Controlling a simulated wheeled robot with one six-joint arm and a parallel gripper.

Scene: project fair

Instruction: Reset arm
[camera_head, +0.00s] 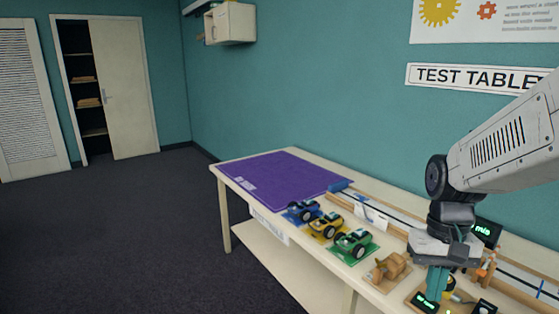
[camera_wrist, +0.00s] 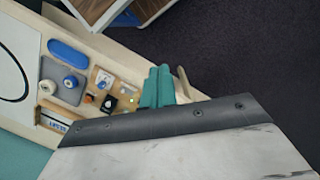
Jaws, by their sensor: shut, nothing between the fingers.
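My gripper (camera_head: 431,296) points down over the right part of the long table, its teal fingers shut and empty. In the wrist view my gripper (camera_wrist: 157,88) shows as teal fingers close together beyond the dark wrist edge, with nothing between them. My arm comes in from the right and bends down at a dark joint. I cannot tell whether the fingertips touch anything on the table.
The table (camera_head: 232,176) carries a purple mat (camera_head: 285,174), blue (camera_head: 303,210), yellow (camera_head: 326,225) and green (camera_head: 352,242) model cars, and a wooden model (camera_head: 390,266). Small parts (camera_wrist: 112,103) lie close to my gripper. The dark floor (camera_head: 120,230) at left is clear.

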